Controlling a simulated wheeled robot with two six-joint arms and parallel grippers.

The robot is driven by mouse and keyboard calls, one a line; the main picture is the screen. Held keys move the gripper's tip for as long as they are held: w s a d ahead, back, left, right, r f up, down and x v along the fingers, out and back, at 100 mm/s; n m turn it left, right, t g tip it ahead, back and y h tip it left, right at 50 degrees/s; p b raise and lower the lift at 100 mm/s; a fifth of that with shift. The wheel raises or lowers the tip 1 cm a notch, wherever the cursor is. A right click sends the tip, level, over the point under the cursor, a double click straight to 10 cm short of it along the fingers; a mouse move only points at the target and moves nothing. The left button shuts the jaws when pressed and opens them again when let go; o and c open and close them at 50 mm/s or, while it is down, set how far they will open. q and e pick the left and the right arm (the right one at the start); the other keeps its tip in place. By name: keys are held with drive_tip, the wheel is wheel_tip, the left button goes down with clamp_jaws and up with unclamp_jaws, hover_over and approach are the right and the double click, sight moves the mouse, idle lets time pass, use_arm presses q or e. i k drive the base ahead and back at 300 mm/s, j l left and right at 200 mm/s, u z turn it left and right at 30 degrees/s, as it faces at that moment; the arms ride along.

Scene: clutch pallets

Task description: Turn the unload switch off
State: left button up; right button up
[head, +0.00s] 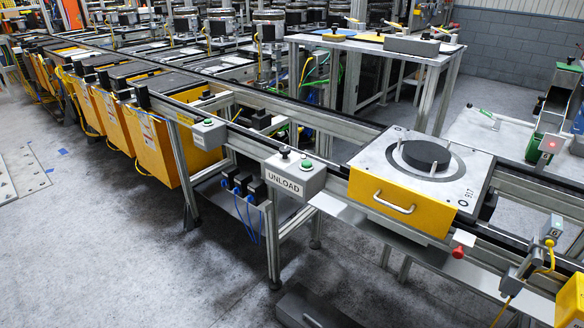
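The unload switch box (296,183) is a grey box labelled "UNLOAD" on the front rail of the conveyor, near the middle of the head view. On its top are a black switch knob (284,152) at the left and a green button (306,164) at the right. The knob is too small to tell which way it is turned. Nothing touches the box. Neither of my grippers shows in the head view.
A yellow-sided pallet (395,203) with a black disc on its top sits on the conveyor, right of the box. A smaller grey box (208,133) with a green button stands further left on the rail. The floor (110,235) in front at left is clear.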

sight(285, 151)
drive_tip(key=i+j, duration=0.5)
drive_tip(key=i+j+z, duration=0.15)
drive_tip(key=i+j, duration=0.35)
drive_tip(key=j, duration=0.25)
